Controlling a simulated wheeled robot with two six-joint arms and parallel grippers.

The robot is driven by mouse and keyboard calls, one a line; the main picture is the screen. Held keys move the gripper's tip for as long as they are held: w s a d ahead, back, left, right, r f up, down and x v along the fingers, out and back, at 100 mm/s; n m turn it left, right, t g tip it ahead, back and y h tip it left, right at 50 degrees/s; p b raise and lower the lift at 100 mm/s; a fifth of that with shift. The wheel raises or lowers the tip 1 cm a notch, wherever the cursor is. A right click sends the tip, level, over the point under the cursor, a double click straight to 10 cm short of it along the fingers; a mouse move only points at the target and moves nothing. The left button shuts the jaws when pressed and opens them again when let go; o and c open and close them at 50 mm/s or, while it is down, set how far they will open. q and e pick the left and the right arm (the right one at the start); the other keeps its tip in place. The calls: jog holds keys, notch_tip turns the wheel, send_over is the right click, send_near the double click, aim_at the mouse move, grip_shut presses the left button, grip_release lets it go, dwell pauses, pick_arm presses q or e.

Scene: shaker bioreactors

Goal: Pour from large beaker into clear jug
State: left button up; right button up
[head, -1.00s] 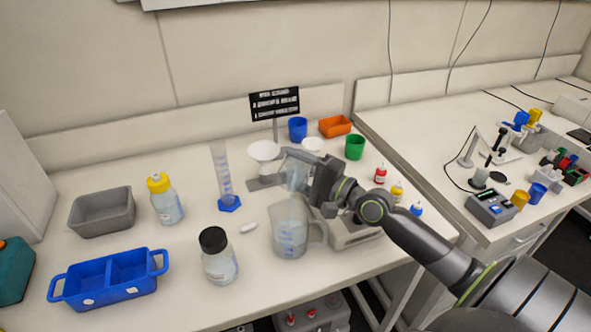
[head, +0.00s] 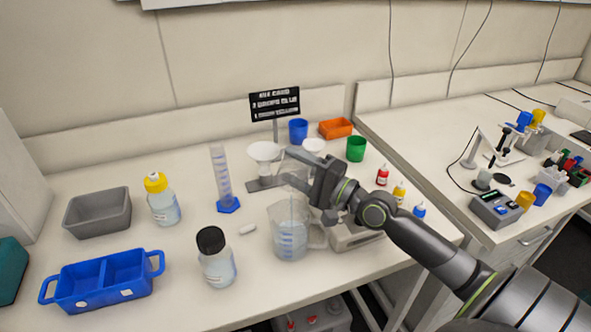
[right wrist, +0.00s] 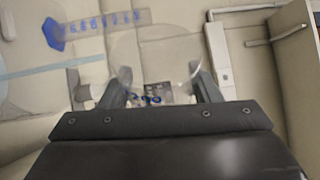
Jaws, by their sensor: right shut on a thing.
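The large beaker (head: 294,178) is clear and held tilted over the clear jug in the head view. My right gripper (head: 312,180) is shut on it; the right wrist view shows the beaker (right wrist: 152,55) between the two fingers. The clear jug (head: 290,236) stands upright on the bench just below, its handle to the right. It holds pale bluish liquid and has blue markings. The beaker looks nearly empty, though its contents are hard to make out. My left gripper is in neither view.
A measuring cylinder (head: 222,180) and a black-capped bottle (head: 216,262) stand left of the jug. A white capsule-shaped piece (head: 247,229) lies between. A funnel stand (head: 264,152) is behind; a pale device (head: 355,237) sits right, partly under my arm. The front bench edge is close.

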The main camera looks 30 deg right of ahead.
jog(key=shift+a+n+b, duration=0.1)
jog(key=shift+n+b, duration=0.2)
jog(key=shift+b, duration=0.1)
jog(key=shift+s+a+r+n+y+b, duration=0.1)
jog(key=shift+s+r+n+y+b, duration=0.15)
jog(key=shift+n+b, duration=0.45)
jog(key=shift+r+t+b, duration=0.1)
jog(key=shift+t+b, duration=0.2)
jog(key=shift+r, duration=0.1)
dwell(1.5)
jog(key=p, duration=0.2)
jog(key=r+m+p, duration=0.1)
jog(key=p, duration=0.1)
jog(key=shift+w+r+m+p, duration=0.15)
jog(key=shift+w+m+p, duration=0.05)
jog(key=shift+m+p, duration=0.1)
jog(key=shift+d+p, duration=0.2)
jog(key=shift+p, duration=0.1)
jog(key=shift+w+d+m+g+h+p, duration=0.2)
jog(key=shift+m+g+h+p, duration=0.3)
jog(key=shift+m+p, duration=0.8)
jog(key=shift+f, duration=0.2)
